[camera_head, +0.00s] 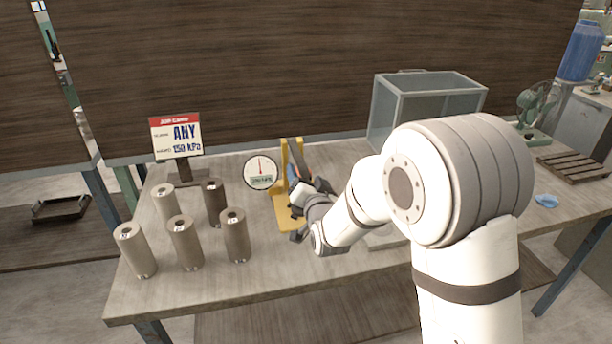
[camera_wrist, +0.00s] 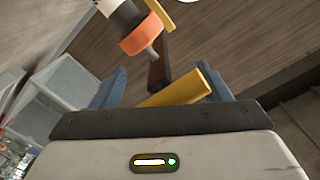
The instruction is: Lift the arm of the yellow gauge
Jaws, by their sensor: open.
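The yellow gauge (camera_head: 284,221) stands on the table, with a yellow upright frame and a round white dial (camera_head: 260,172) at its left. My gripper (camera_head: 305,212) is right at the gauge's front and hides part of it. In the wrist view my gripper (camera_wrist: 160,92) is open, with its blue fingers apart. A yellow bar (camera_wrist: 178,90) of the gauge lies between or just beyond the fingers; I cannot tell which. A dark bar (camera_wrist: 157,70) and an orange-banded cylinder (camera_wrist: 139,36) show above it. I cannot tell which part is the gauge's arm.
Several clay cylinders (camera_head: 186,243) stand on the table (camera_head: 260,275) to the left of the gauge. A sign (camera_head: 176,136) stands behind them. A clear-walled box (camera_head: 420,97) stands at the back right. A green fan (camera_head: 535,108) and a wooden pallet (camera_head: 574,167) are farther right.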

